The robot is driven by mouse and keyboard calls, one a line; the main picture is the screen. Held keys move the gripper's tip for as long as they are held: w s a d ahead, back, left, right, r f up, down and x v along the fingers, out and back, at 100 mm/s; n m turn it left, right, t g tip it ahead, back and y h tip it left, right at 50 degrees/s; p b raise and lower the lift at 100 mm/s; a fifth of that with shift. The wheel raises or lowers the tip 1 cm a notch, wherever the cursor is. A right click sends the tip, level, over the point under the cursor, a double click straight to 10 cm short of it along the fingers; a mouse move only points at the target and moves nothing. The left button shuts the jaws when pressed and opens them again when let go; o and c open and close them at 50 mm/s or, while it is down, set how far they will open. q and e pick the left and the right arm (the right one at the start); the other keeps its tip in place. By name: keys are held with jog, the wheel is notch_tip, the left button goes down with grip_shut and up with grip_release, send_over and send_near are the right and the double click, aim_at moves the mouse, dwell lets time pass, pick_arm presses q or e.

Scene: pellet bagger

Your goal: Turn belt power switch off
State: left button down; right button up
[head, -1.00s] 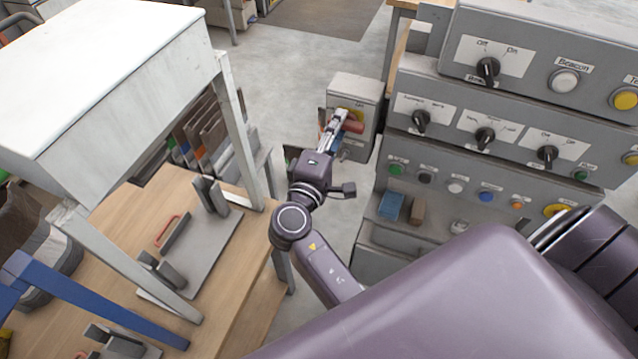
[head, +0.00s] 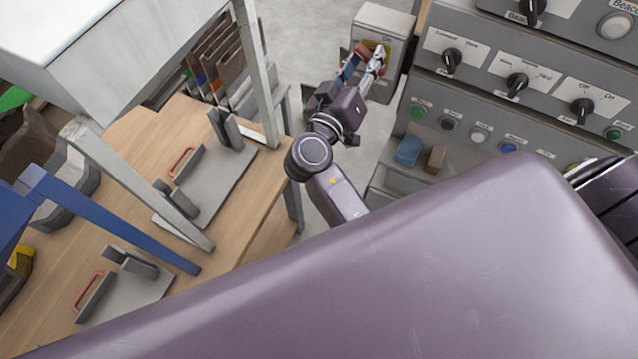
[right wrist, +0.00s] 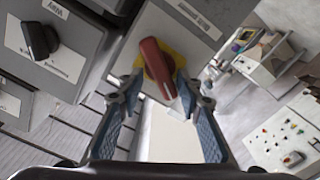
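The belt power switch is a red handle (right wrist: 157,68) on a yellow plate, on the front of a grey box (head: 384,20). In the right wrist view the box's label reads upside down and the handle sits slanted. In the head view the red handle (head: 361,50) is partly hidden by my gripper. My right gripper (right wrist: 158,80) is open, with one fingertip on each side of the handle; whether a fingertip touches it I cannot tell. The right gripper also shows in the head view (head: 364,62). My left gripper is not in view.
A grey control panel (head: 470,85) with black knobs and coloured buttons stands right of the box. A wooden table (head: 130,225) with metal fixtures and a white-topped frame (head: 110,40) is at the left. Grey floor (head: 310,30) shows between them.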

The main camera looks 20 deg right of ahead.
jog(key=m, duration=0.1)
jog(key=m+p, duration=0.1)
jog(key=m, duration=0.1)
jog(key=shift+s+d+r, duration=0.1)
jog(key=shift+r, duration=0.15)
jog(key=m+p, duration=0.2)
jog(key=m, duration=0.1)
jog(key=shift+s+d, duration=0.1)
jog(key=shift+s, duration=0.05)
jog(key=f+b+v, duration=0.1)
jog(key=b+v, duration=0.4)
jog(key=v, duration=0.3)
jog(key=a+f+n+y+b, duration=0.2)
jog(key=f+n, duration=0.1)
jog(key=f, duration=0.9)
jog(key=a+f+n+g+y+b, duration=0.1)
jog(key=a+f+n+y, duration=0.1)
jog(key=f, duration=1)
jog(key=a+f+n+g+y+b, duration=0.1)
jog(key=a+f+n+y+b, duration=0.1)
jog(key=f, duration=1.1)
jog(key=shift+a+n+y+b, duration=0.3)
jog(key=shift+a+n+y, duration=0.15)
jog(key=shift+n+y, duration=0.8)
jog(key=shift+r, duration=0.1)
